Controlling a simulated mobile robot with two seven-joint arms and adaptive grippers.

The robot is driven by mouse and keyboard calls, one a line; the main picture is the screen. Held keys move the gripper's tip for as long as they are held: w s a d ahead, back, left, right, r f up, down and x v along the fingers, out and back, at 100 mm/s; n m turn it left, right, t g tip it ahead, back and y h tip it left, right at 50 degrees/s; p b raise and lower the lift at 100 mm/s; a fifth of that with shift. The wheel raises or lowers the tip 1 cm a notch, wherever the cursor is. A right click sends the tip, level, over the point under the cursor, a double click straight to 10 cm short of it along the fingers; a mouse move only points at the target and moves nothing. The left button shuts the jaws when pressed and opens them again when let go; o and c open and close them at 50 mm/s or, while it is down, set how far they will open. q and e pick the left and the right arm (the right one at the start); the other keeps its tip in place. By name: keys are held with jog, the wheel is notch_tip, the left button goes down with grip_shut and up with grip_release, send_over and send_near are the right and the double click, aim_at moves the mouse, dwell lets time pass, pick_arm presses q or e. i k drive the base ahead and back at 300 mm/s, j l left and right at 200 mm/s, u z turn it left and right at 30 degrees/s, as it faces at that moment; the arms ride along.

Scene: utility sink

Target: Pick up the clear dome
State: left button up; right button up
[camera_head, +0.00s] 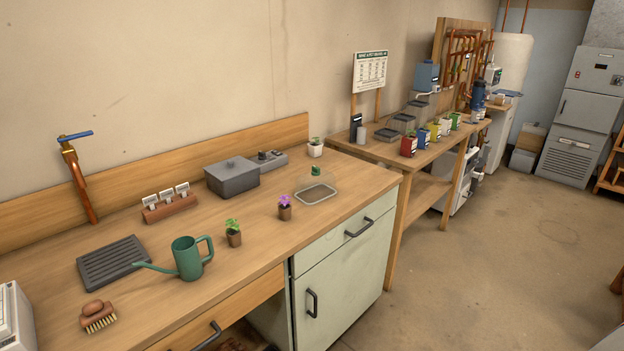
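The clear dome (318,180) appears as a see-through cover near the right end of the wooden counter, with a small green knob or plant (315,170) showing at its top. A pale-rimmed tray (314,196) with a brown inside shows at its base. Its clear walls are faint, so I cannot tell exactly where they end. Neither of my grippers is in view.
On the counter (220,215) are a purple-flowered pot (285,208), a green seedling pot (233,233), a green watering can (187,258), a grey lidded box (232,177) and a white pot (315,148). A second bench (385,150) stands beyond.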

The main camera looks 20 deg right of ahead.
aim_at(310, 190)
jog(key=i+l+u, duration=0.1)
jog(key=l, duration=0.55)
jog(key=i+l+u, duration=0.1)
jog(key=l, duration=0.55)
jog(key=i+l+u, duration=0.1)
jog(key=l, duration=0.5)
jog(key=i+l, duration=0.1)
jog(key=l, duration=0.85)
jog(key=i+l, duration=0.1)
jog(key=l, duration=0.9)
jog(key=u, duration=0.05)
